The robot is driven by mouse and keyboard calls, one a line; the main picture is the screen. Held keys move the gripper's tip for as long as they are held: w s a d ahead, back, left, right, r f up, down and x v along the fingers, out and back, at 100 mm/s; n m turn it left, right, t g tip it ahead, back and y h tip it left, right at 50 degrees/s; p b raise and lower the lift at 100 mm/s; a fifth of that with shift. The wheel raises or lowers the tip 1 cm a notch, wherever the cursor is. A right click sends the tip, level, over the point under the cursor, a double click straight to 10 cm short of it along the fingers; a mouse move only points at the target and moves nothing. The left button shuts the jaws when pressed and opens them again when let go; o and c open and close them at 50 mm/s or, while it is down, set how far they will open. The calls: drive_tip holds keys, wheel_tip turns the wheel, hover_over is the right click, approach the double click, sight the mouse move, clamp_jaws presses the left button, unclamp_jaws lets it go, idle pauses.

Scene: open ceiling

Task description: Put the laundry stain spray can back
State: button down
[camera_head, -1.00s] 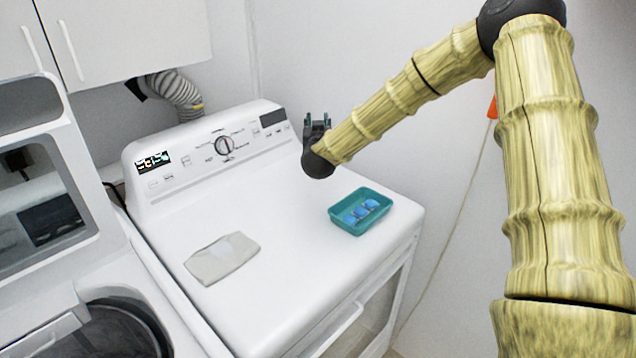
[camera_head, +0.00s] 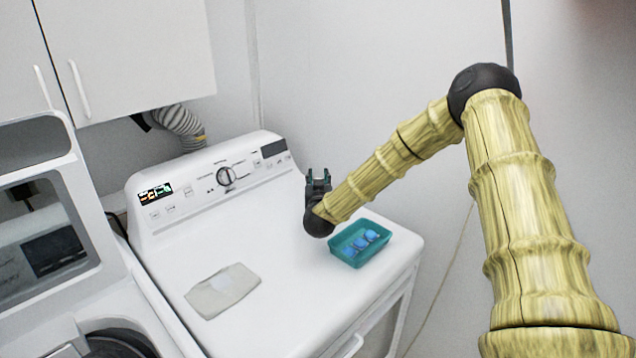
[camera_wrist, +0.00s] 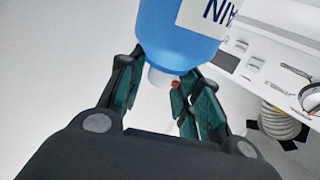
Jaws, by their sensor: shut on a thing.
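The laundry stain spray can (camera_wrist: 180,35) is blue with a white label reading "AIN", which appears upside down in the wrist view. My gripper (camera_wrist: 165,85) is shut on the can at this end. In the head view my gripper (camera_head: 319,176) is above the back right of the white machine top, its fingers pointing away toward the wall. The can cannot be made out in the head view.
A teal tray (camera_head: 345,259) with blue pods stands on the white machine (camera_head: 270,275), just right of my wrist. A folded beige cloth (camera_head: 222,290) lies at left. White cabinets (camera_head: 140,55) hang upper left. A front-loading machine (camera_head: 50,230) stands left.

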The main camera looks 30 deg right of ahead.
drive_tip(key=shift+f, duration=0.9)
drive_tip(key=c, duration=1)
unclamp_jaws()
drive_tip(key=b+v, duration=0.3)
drive_tip(key=v, duration=0.9)
